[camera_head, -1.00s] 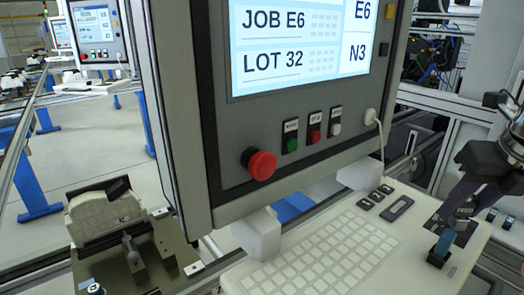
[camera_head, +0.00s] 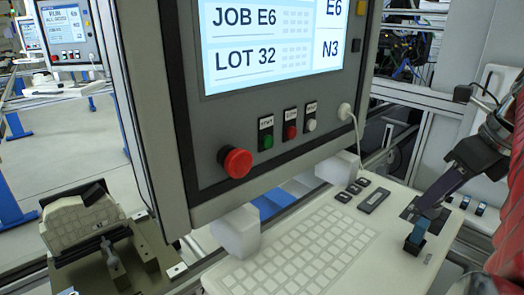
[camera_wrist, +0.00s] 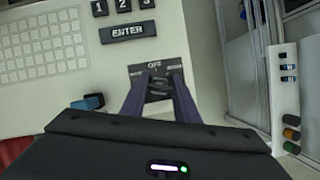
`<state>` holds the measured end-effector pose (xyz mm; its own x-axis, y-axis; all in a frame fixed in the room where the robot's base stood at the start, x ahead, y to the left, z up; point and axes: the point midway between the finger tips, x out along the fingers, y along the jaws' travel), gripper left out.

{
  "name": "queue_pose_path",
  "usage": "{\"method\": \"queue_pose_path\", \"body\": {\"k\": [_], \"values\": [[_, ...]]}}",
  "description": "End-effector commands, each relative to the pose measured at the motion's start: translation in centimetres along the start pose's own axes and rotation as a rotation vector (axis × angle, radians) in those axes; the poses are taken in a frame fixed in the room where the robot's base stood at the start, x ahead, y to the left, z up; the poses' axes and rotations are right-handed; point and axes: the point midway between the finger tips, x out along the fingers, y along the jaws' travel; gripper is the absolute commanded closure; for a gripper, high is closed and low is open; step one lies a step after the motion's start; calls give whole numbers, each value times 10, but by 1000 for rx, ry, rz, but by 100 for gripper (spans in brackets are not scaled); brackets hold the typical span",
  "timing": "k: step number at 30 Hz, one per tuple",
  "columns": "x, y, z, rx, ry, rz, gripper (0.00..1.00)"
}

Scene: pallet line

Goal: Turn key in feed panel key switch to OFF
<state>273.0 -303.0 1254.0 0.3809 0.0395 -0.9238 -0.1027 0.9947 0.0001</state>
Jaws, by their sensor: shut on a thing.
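The feed panel key switch (camera_wrist: 133,71) is a dark plate marked OFF, set in the pale console beside the ENTER key. The key (camera_wrist: 157,88) is dark and sits between my two fingertips in the wrist view. My gripper (camera_wrist: 159,82) is shut on it, with a finger on each side. In the head view my gripper (camera_head: 428,208) comes down from the right onto the switch plate. The fingers hide much of the key there, and its exact angle is hard to tell.
A blue-topped block (camera_head: 417,235) stands on the console close to my fingers, also in the wrist view (camera_wrist: 87,103). A red mushroom button (camera_head: 235,162) and several small buttons are on the screen housing (camera_head: 185,110). The keypad (camera_head: 310,245) lies left.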

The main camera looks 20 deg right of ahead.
Motion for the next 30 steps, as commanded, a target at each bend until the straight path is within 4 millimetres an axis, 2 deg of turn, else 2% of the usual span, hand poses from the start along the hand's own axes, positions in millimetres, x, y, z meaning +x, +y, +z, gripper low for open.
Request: {"method": "queue_pose_path", "body": {"k": [9,10,18,24,30], "values": [[0,0,-1,-222,4,95,94],[0,0,-1,-227,3,95,71],[0,1,-1,-221,2,92,52],[0,1,0,-221,2,92,50],[0,0,0,-220,1,91,36]]}}
